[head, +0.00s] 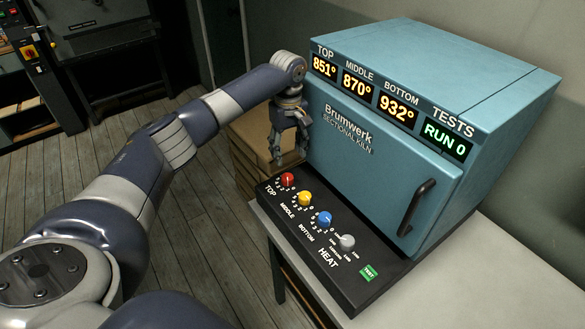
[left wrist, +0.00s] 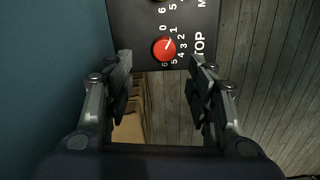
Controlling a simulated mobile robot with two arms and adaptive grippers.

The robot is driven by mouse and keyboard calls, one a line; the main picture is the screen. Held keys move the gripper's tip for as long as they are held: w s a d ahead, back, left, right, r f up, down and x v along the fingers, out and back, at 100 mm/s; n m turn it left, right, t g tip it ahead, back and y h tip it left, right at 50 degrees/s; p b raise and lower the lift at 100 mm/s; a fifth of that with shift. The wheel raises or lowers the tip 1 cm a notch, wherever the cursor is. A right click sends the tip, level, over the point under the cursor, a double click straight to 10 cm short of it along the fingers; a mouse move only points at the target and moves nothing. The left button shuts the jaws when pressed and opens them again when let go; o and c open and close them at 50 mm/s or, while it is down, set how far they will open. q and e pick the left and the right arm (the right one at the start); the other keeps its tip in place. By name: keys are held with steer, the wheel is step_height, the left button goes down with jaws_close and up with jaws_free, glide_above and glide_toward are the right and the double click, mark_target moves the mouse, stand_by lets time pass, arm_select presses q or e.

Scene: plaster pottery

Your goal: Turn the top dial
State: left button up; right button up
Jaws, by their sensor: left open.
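The top dial is a red knob (head: 288,180) at the far left end of the black control panel (head: 318,257), beside the label TOP. In the left wrist view the red knob (left wrist: 164,48) shows beyond and between the fingers, with its white pointer mark near the 1. My left gripper (head: 289,150) is open and empty, pointing down just behind the knob and apart from it. In the left wrist view its fingers (left wrist: 160,92) are spread wide. My right gripper is not in view.
Yellow (head: 305,198), blue (head: 324,218) and grey (head: 347,241) knobs and a green TEST button (head: 369,273) follow along the panel. The blue kiln (head: 375,160) with its black door handle (head: 417,207) rises beside it. A wooden drawer unit (head: 248,150) stands behind the gripper.

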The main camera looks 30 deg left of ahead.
mark_target(287, 177)
arm_select(q)
steer(key=f, duration=0.3)
steer(key=s+f+p, duration=0.1)
steer(key=f, duration=0.2)
steer(key=shift+s, duration=0.1)
steer(key=shift+w+f, duration=0.25)
steer(key=shift+f, duration=1.15)
steer(key=shift+s, duration=0.1)
steer(key=shift+c, duration=0.6)
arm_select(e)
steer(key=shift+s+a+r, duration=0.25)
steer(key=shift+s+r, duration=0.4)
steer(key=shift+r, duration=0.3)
arm_select(q)
steer(key=c, duration=0.9)
steer(key=shift+c, duration=0.3)
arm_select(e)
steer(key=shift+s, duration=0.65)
